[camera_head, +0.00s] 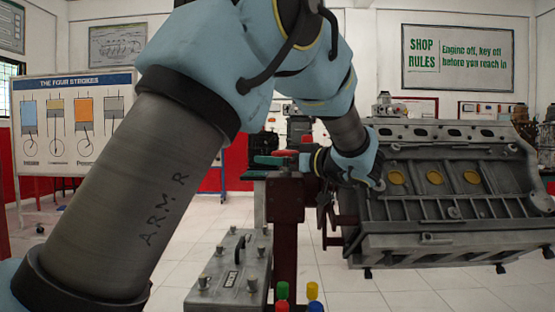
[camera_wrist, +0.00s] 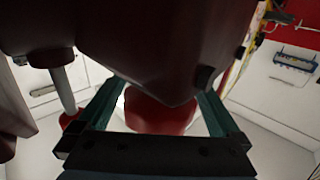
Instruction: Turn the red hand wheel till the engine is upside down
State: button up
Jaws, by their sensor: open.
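The grey engine block (camera_head: 450,190) with round yellow plugs is mounted at the right in the head view. A dark red stand post (camera_head: 286,205) rises left of it. Small red parts (camera_head: 285,154) show at the post's top; I cannot tell whether they belong to the hand wheel. My arm reaches over to the post, and my gripper is hard to make out there. In the wrist view my gripper (camera_wrist: 162,98) is open. A red rounded piece (camera_wrist: 160,116) shows between its fingers, possibly part of the wheel; contact is unclear. A large dark red body (camera_wrist: 165,45) hides much above.
A grey battery-like box (camera_head: 230,272) stands at the lower middle, beside coloured knobs (camera_head: 313,290) in front of the post. A chart board (camera_head: 75,125) stands at the left. Tiled floor is clear around the box's left side. A grey rod (camera_wrist: 63,82) is close to the left finger.

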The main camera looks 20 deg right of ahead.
jog(key=c, duration=1.2)
jog(key=shift+f+m+h+b, duration=0.3)
jog(key=shift+h+b, duration=0.2)
jog(key=shift+b, duration=0.65)
